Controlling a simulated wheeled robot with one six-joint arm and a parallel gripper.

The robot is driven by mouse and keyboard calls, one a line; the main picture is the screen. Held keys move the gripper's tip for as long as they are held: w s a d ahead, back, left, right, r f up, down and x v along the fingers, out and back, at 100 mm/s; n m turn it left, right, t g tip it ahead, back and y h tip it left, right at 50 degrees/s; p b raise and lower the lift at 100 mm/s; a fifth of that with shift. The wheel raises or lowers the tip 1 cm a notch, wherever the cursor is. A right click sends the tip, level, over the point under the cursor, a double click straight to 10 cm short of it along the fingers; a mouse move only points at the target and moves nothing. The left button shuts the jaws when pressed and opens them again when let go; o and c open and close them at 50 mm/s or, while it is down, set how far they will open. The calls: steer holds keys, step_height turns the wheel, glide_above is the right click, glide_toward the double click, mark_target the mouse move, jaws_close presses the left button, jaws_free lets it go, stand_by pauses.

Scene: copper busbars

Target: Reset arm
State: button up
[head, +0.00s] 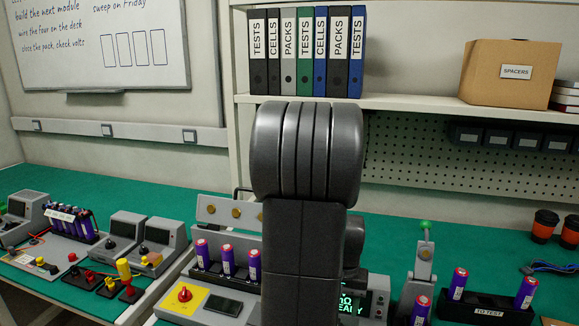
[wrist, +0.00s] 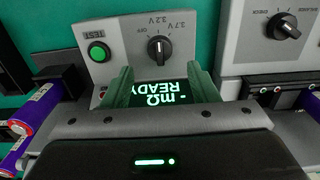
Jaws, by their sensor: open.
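My arm stands upright in the middle of the head view and hides my gripper there. In the wrist view my gripper (wrist: 162,85) has its two greenish fingers apart, with nothing between them. Below and beyond the fingers is a grey tester (wrist: 185,22) with a green TEST button (wrist: 97,51) and a black selector knob (wrist: 159,48). Its lit display (wrist: 165,97) reads "mΩ READY" upside down. Part of that display (head: 350,303) also shows in the head view, beside my arm.
More stand right, around the TO TEST tray (head: 487,311). A green-tipped lever device (head: 424,260) is close right. A shelf (head: 410,103) with binders (head: 306,52) and a SPACERS box (head: 510,72) is behind.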

step_height(320, 180, down, 6)
steer(key=shift+r, duration=0.25)
steer(key=shift+r, duration=0.1)
step_height(320, 180, up, 14)
steer(key=p, duration=0.1)
step_height(320, 180, down, 14)
steer(key=shift+s+f+b, duration=0.1)
steer(key=shift+f+b, duration=0.05)
steer(key=shift+b, duration=0.55)
steer(key=shift+n, duration=1.1)
steer(key=n, duration=0.5)
steer(key=shift+n, duration=0.3)
step_height(320, 180, up, 14)
steer(key=p, duration=0.1)
steer(key=shift+f+p, duration=0.25)
steer(key=shift+p, duration=0.05)
